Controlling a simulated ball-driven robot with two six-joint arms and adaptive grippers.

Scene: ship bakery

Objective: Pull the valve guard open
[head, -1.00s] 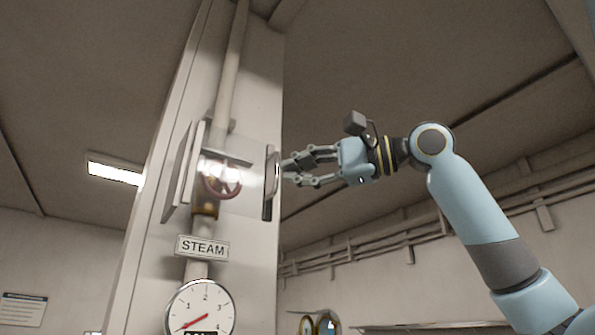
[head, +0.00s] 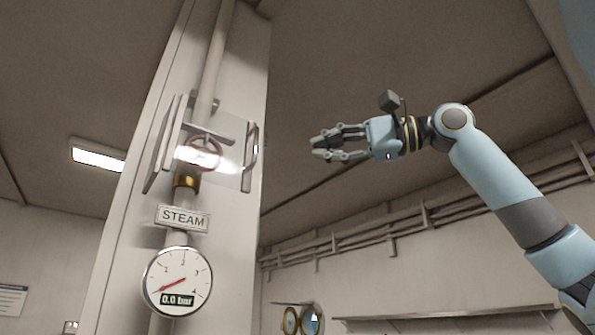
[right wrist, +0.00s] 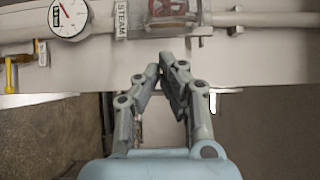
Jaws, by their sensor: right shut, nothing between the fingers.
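The valve guard (head: 228,172) is a clear pane with grey side frames on the steam pipe, high on the pale column. A grey handle (head: 250,156) stands at its right edge. A red valve wheel (head: 203,153) shows through the pane. Whether the pane stands slightly ajar I cannot tell. My right gripper (head: 316,148) is to the right of the handle, apart from it, shut and empty, pointing left. In the right wrist view its fingertips (right wrist: 164,66) are close together, with the red wheel (right wrist: 172,8) beyond at the top edge. My left gripper is not in view.
Below the guard are a STEAM sign (head: 183,219) and a round gauge (head: 178,281) reading 0.0 bar. Pipes (head: 400,225) run along the right wall above a shelf (head: 450,314). Open air lies between my right gripper and the column.

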